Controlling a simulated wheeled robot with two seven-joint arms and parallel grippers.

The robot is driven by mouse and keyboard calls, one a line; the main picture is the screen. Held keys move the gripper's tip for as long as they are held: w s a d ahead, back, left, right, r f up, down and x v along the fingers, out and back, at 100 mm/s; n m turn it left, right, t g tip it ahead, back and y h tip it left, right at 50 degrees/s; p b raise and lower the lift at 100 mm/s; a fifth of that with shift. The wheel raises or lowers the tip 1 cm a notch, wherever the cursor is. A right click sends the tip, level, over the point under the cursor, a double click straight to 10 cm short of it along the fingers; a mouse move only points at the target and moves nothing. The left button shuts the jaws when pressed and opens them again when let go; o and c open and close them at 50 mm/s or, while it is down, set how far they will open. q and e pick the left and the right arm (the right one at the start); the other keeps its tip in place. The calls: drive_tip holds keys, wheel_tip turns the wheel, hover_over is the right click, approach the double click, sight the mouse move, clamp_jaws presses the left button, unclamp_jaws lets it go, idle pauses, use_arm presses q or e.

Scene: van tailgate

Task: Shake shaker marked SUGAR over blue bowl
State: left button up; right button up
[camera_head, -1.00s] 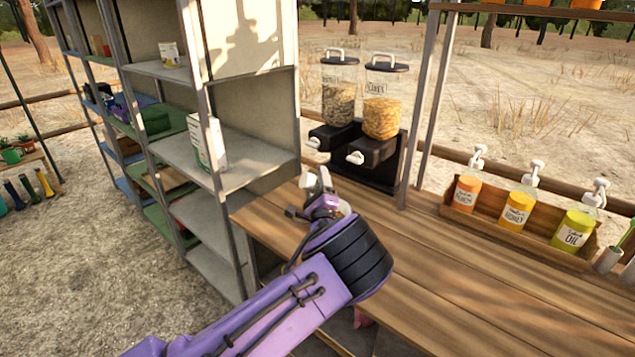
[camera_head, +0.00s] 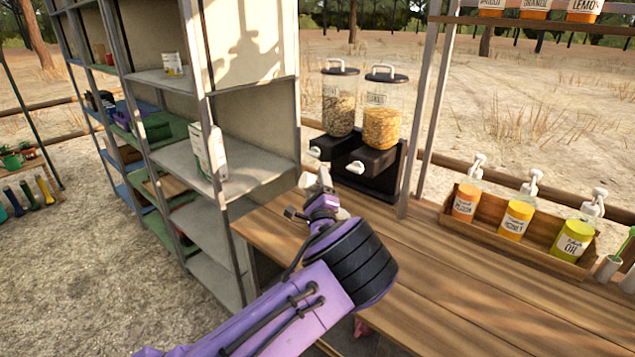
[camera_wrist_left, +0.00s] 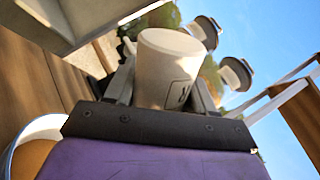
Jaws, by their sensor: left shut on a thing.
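My left gripper (camera_head: 322,195) is over the wooden counter, in front of the dispensers. It is shut on a pale, cream cylindrical shaker (camera_wrist_left: 168,70), which fills the middle of the left wrist view between the fingers. Part of a dark-outlined label shows on its side, but I cannot read the word. In the head view only a small pale part of the shaker (camera_head: 308,182) shows past the gripper. I see no clearly blue bowl. A rounded pale rim with orange-brown inside (camera_wrist_left: 38,145) is cut off at the lower left of the wrist view; I cannot tell what it is. My right gripper is not in view.
Two cereal dispensers (camera_head: 372,150) stand behind the gripper. A wooden box (camera_head: 545,245) of pump bottles is at the right. A metal shelf unit (camera_head: 250,160) stands at the left, with a white carton (camera_head: 208,150). The counter (camera_head: 450,285) is clear at front right.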

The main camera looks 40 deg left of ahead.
use_arm(q)
wheel_tip(320, 180, down, 3)
drive_tip(key=shift+f+b, duration=0.15)
drive_tip(key=shift+b, duration=0.5)
drive_tip(key=shift+w+r+p, duration=0.15)
drive_tip(key=shift+r+p, duration=0.1)
drive_tip(key=shift+p, duration=0.1)
drive_tip(key=shift+r, duration=0.15)
drive_tip(key=shift+s+r, duration=0.2)
drive_tip(key=shift+r, duration=0.05)
wheel_tip(320, 180, up, 4)
drive_tip(key=p, duration=0.3)
drive_tip(key=shift+w, duration=0.15)
drive_tip(key=shift+r, duration=0.35)
drive_tip(key=shift+s, duration=0.2)
drive_tip(key=shift+w+f+b, duration=0.1)
drive_tip(key=shift+f+b, duration=0.25)
drive_tip(key=shift+f, duration=0.05)
wheel_tip(320, 180, down, 5)
drive_tip(key=b, duration=0.4)
drive_tip(key=shift+f+b, duration=0.1)
drive_tip(key=shift+b, duration=0.3)
drive_tip(key=shift+w+r+p, duration=0.15)
drive_tip(key=shift+r+p, duration=0.1)
drive_tip(key=shift+p, duration=0.1)
drive_tip(key=shift+r, duration=0.1)
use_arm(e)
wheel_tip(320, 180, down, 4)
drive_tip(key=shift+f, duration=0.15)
